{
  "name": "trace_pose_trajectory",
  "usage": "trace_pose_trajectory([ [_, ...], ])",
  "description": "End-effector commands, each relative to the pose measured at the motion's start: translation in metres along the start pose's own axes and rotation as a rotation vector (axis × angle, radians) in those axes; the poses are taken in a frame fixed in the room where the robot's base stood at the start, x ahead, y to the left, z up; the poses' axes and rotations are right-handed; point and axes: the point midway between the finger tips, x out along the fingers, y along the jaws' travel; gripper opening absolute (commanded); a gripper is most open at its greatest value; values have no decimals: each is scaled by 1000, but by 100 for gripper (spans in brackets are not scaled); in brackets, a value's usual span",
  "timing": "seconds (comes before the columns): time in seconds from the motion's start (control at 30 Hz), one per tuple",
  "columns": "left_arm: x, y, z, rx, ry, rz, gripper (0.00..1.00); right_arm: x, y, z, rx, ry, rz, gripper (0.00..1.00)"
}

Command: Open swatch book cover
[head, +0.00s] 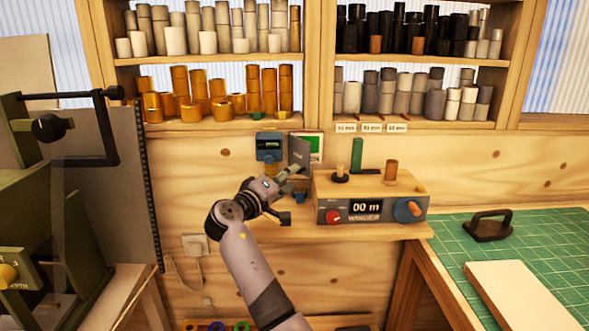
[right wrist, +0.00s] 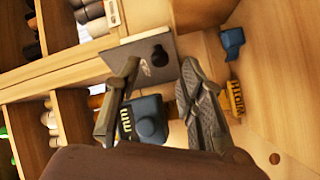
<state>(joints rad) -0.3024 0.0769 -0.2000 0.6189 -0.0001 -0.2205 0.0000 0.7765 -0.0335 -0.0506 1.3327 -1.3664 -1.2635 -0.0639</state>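A dark grey panel (head: 299,152), which looks like the swatch book cover, stands on the wall beside a green page with a white border (head: 314,143). The panel appears angled away from the page. My right gripper (head: 293,180) is just below the panel, its fingers pointing up and right. Nothing is seen held. My left gripper is not in view.
A blue device (head: 269,146) hangs left of the panel. A winder box (head: 370,203) with knobs stands on the ledge to the right. Shelves of foil rolls (head: 218,105) are above. A green cutting mat (head: 520,243) lies at right, and a green machine (head: 40,200) stands at left.

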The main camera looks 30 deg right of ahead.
Motion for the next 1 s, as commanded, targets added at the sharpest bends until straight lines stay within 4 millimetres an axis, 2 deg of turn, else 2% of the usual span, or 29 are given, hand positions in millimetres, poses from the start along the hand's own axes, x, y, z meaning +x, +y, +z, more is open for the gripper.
trace_pose_trajectory([
  [0.1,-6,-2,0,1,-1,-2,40,19,2,-1,-1,-1,2,37],
  [0.2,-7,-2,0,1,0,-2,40,29,1,0,0,-1,2,37],
  [0.6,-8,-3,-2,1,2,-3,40,36,0,0,1,0,0,37],
  [1.0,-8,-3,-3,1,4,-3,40,36,0,0,1,0,0,10],
])
